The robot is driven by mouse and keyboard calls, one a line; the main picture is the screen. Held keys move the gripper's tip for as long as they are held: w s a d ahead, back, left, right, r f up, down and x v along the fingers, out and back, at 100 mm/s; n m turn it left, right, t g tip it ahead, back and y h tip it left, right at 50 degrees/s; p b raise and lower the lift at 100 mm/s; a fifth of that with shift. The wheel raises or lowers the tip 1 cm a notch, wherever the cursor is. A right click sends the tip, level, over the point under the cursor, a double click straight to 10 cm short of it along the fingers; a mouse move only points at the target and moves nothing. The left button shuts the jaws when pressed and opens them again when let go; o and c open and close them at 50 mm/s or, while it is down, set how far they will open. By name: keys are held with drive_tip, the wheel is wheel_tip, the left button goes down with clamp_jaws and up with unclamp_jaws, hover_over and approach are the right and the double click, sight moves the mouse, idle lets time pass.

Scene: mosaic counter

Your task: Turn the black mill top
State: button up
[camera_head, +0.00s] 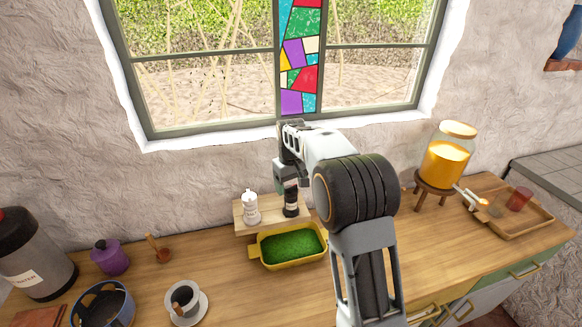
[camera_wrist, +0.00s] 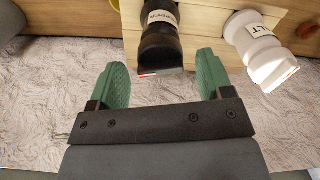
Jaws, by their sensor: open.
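The black pepper mill (camera_head: 291,206) stands upright on a small wooden board (camera_head: 241,214) against the wall. In the wrist view the mill (camera_wrist: 159,42) shows its black top, with a red mark at its edge, and a white label reading PEPPER. My gripper (camera_head: 284,178) is just above the mill, pointing down. Its two green fingers (camera_wrist: 163,72) are open, one on each side of the mill top in the picture, with gaps on both sides. I cannot tell how far the fingertips reach down past the top. Nothing is held.
A white salt mill (camera_head: 250,208) stands close beside the black mill, also in the wrist view (camera_wrist: 258,48). A yellow dish (camera_head: 291,267) with green contents sits in front. A glass drink dispenser (camera_head: 446,157) and a wooden tray (camera_head: 527,225) are at the right. Wall and window are behind.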

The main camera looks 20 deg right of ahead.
sight(291, 186)
wheel_tip(291, 186, up, 12)
drive_tip(key=shift+b, duration=0.4)
drive_tip(key=shift+r+p, duration=0.2)
drive_tip(key=shift+p, duration=0.25)
wheel_tip(291, 186, down, 14)
drive_tip(key=shift+f+p, duration=0.1)
drive_tip(key=shift+p, duration=0.55)
drive_tip(key=c, duration=0.9)
drive_tip(key=shift+m, duration=0.3)
